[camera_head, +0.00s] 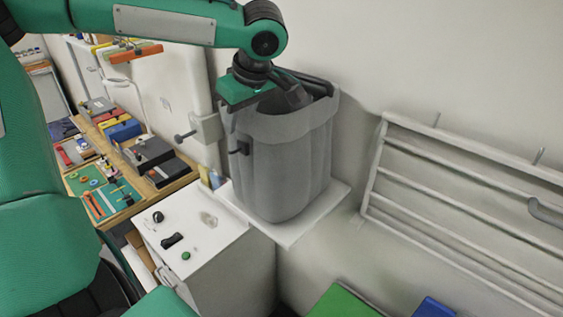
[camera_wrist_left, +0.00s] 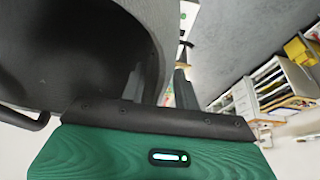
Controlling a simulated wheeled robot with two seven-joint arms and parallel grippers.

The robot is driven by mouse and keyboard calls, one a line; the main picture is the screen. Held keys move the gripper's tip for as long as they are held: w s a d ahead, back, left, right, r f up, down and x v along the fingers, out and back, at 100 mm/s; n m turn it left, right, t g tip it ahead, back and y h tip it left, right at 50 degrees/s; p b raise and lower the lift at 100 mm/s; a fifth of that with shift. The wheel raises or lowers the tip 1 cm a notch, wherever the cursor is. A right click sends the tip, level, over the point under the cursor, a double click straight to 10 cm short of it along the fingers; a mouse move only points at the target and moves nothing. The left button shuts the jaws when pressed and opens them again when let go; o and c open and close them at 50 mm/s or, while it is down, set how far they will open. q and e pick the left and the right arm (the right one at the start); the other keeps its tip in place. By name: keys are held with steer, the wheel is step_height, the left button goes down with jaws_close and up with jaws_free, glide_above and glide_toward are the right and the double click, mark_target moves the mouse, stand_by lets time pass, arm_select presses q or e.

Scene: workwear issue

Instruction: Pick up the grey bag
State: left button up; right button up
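The grey bag (camera_head: 290,165) stands upright and open at the top on a white ledge against the wall. My left arm comes in from the left, and my left gripper (camera_head: 292,92) is at the bag's top opening. In the left wrist view, the bag (camera_wrist_left: 80,55) fills the upper left, with its dark inside showing. The fingers of the left gripper (camera_wrist_left: 160,88) are apart, with the bag's edge between them and a pale gap beside the right finger. My right gripper is in neither view.
A white cabinet (camera_head: 195,240) with small items on top stands left of the bag. A workbench (camera_head: 170,187) with tools and boxes is farther left. A pale slatted rack (camera_head: 440,165) is on the right wall. Green and blue items are at the bottom.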

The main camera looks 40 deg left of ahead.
arm_select(q)
steer(key=shift+w+a+f, duration=0.1)
steer(key=shift+f, duration=0.2)
jaws_close()
steer(key=shift+r, duration=0.1)
stand_by(1.4)
